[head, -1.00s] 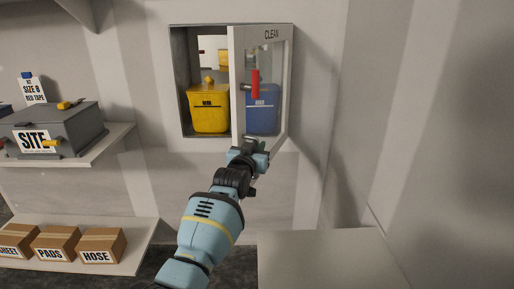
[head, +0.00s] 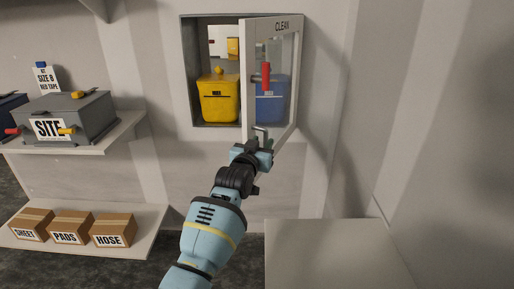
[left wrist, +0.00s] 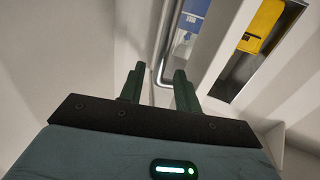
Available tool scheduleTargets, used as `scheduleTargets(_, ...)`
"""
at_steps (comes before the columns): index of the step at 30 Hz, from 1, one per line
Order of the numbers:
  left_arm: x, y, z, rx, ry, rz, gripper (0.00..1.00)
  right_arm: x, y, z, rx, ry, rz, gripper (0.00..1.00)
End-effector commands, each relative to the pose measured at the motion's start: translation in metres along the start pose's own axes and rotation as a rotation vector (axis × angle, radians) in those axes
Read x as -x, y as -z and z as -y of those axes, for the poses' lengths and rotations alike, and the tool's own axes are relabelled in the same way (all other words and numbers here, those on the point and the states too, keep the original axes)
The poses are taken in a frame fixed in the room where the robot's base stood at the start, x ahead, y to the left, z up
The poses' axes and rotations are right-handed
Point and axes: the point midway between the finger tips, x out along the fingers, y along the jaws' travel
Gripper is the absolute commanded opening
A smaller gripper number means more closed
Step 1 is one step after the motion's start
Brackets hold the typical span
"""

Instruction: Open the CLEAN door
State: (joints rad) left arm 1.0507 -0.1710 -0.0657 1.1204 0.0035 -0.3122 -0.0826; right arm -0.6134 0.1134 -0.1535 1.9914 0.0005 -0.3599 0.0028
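The CLEAN door (head: 285,42), a white frame with a clear pane, stands part-way open, swung out from its right side. A red handle (head: 266,76) shows on it, and a metal bar handle (head: 260,134) is at its lower free edge. My left gripper (head: 258,146) is just below and in front of that bar. In the left wrist view, the fingers of my left gripper (left wrist: 158,88) are spread, with the end of the metal bar (left wrist: 163,55) showing between them. They do not appear closed on it. My right gripper is not in view.
The cabinet holds a yellow bin (head: 218,104); a blue bin (head: 270,104) shows through the pane. On the left are a shelf with a grey SITE box (head: 68,118) and a lower shelf with cardboard boxes (head: 113,230). A pale counter (head: 335,255) is at lower right.

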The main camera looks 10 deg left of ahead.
Motion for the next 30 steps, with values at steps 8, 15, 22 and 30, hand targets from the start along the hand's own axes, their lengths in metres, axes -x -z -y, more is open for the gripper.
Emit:
scheduleTargets(8,0.029,0.001,0.000,-0.001,0.000,-0.001,0.33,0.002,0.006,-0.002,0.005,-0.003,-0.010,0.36)
scheduleTargets(15,0.037,-0.001,0.000,0.000,0.000,0.002,0.33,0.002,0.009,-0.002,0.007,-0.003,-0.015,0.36)
scheduleTargets(22,0.037,-0.001,0.000,0.000,0.000,0.002,0.30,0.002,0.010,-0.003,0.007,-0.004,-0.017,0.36)
scheduleTargets(30,0.043,-0.050,0.045,0.138,0.003,0.070,0.00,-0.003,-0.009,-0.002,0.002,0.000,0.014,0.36)
